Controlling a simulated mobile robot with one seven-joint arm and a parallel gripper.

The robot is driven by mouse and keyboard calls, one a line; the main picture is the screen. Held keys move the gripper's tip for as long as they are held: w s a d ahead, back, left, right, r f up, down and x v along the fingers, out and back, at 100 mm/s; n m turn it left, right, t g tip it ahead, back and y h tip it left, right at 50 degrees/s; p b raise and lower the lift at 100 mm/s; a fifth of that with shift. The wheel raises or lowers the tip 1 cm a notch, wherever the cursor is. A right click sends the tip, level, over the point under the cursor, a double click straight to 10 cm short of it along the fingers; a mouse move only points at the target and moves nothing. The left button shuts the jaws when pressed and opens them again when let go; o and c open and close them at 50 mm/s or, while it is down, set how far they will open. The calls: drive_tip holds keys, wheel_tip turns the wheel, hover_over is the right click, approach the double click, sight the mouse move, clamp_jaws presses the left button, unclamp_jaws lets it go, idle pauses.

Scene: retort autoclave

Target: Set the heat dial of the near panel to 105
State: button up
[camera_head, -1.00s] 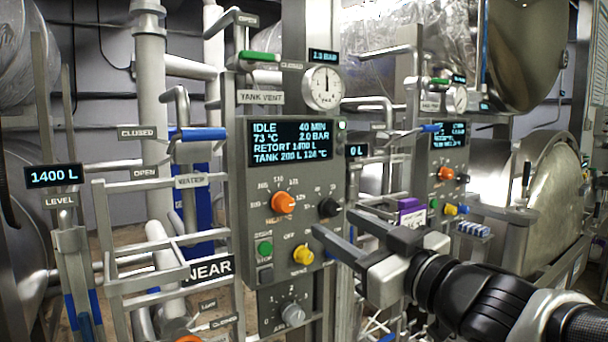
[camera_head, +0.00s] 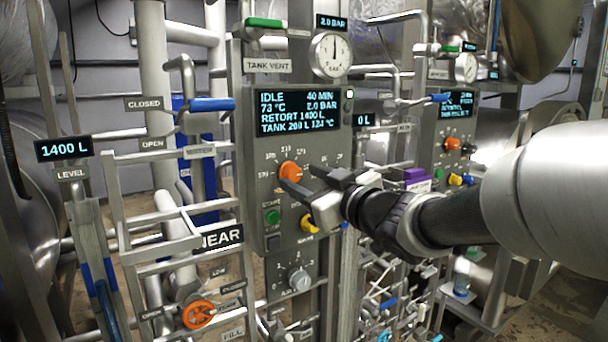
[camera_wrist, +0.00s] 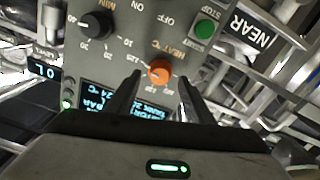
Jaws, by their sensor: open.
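The near panel (camera_head: 250,180) is a grey upright box, with a NEAR sign (camera_head: 218,237) beside it. Its heat dial is an orange knob (camera_head: 290,171) with numbers around it, too small to read surely. In the wrist view the heat dial (camera_wrist: 160,72) sits between the fingertips, marked HEAT °C. My gripper (camera_head: 303,180) is open in front of the panel, its fingers close to the dial; it also shows in the wrist view (camera_wrist: 160,88). I cannot tell whether the fingers touch the dial. The panel display (camera_head: 297,112) reads IDLE, 40 MIN, 73 °C, 2.0 BAR.
A black minutes dial (camera_wrist: 97,25), a green button (camera_head: 272,216) and a yellow knob (camera_head: 309,223) sit close to the heat dial. A grey numbered knob (camera_head: 299,279) is below. Pipes and rails flank the panel. A second similar panel (camera_head: 455,125) stands farther right.

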sight(292, 173)
drive_tip(key=shift+x, duration=1.5)
drive_tip(key=shift+c, duration=0.5)
drive_tip(key=c, duration=1)
drive_tip(key=shift+o, duration=0.2)
